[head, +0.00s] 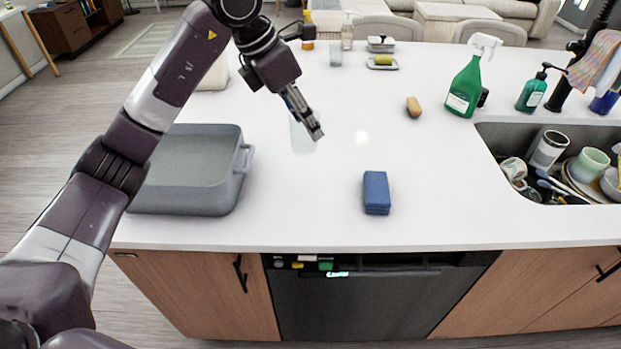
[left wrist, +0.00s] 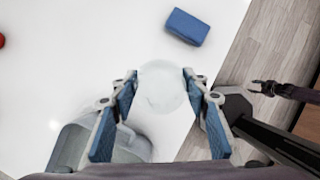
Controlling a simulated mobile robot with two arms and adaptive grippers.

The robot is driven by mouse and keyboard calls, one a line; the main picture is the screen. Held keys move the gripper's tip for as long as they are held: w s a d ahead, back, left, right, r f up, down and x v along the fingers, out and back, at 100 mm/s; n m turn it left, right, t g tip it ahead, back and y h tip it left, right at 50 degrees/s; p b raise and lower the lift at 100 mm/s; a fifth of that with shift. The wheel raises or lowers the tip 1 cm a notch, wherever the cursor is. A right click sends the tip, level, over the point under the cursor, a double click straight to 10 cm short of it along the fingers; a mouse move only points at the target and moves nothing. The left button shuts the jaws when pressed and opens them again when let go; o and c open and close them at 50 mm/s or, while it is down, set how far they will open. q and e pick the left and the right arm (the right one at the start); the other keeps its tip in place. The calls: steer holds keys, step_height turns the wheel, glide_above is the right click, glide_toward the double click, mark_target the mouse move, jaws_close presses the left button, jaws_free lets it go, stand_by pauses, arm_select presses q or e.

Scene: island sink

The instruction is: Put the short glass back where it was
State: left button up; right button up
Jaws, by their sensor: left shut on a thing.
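The short glass (head: 302,137) is clear and hard to see against the white counter in the head view. My left gripper (head: 316,130) is over the counter, right of the grey tub, and is shut on this glass. In the left wrist view, the round glass (left wrist: 162,88) sits between the two blue-padded fingers of my left gripper (left wrist: 160,92). I cannot tell if its base touches the counter. My right gripper (left wrist: 262,88) seems to show small at the right of the left wrist view; its jaw state is unclear.
A grey tub (head: 190,195) stands left on the counter. A blue sponge (head: 376,193) lies near the front edge. Another clear glass (head: 336,53) stands at the back.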

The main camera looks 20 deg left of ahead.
mark_target(302, 138)
arm_select(q)
steer(key=f, duration=0.4)
steer(key=shift+s+a+f+p, duration=0.15)
steer(key=shift+s+a+p, duration=0.1)
steer(key=shift+p, duration=0.15)
steer(key=f, duration=0.3)
steer(key=f+p, duration=0.1)
steer(key=f, duration=0.3)
steer(key=f+p, duration=0.1)
steer(key=f, duration=0.3)
steer(key=shift+w+d+f, duration=0.2)
steer(key=shift+w+d, duration=0.05)
steer(key=shift+f, duration=0.1)
steer(key=o, duration=1)
steer(key=shift+o, duration=1.4)
arm_select(e)
steer(key=r, duration=0.1)
steer(key=s+a+r, duration=0.1)
steer(key=r, duration=0.1)
steer(key=shift+a, duration=0.15)
steer(key=shift+r, duration=0.1)
